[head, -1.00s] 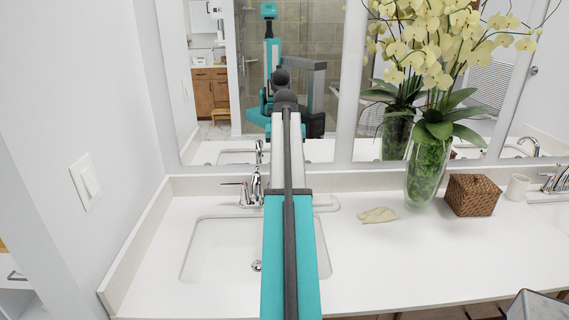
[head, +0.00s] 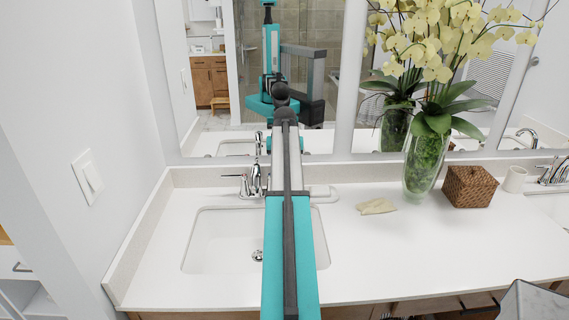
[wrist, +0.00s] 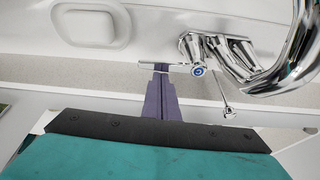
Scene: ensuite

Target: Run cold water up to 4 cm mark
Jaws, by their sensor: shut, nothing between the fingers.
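The chrome faucet (head: 254,180) stands at the back of the left white sink basin (head: 222,240). No stream or water level shows in the visible part of the basin. In the wrist view the curved spout (wrist: 285,62) is at the right. A cold tap handle with a blue dot (wrist: 197,71) has a thin chrome lever (wrist: 150,64) pointing left. My gripper (wrist: 161,72) is shut and empty, its dark purple fingertips at this lever. I cannot tell whether they touch it. In the head view my arm hides the gripper. No 4 cm mark is visible.
A glass vase of yellow orchids (head: 423,160), a wicker box (head: 469,187), a white cup (head: 515,179) and a pale folded cloth (head: 376,206) stand or lie to the right. A mirror is behind the counter and a wall (head: 60,130) at left. The counter right of the basin is mostly clear.

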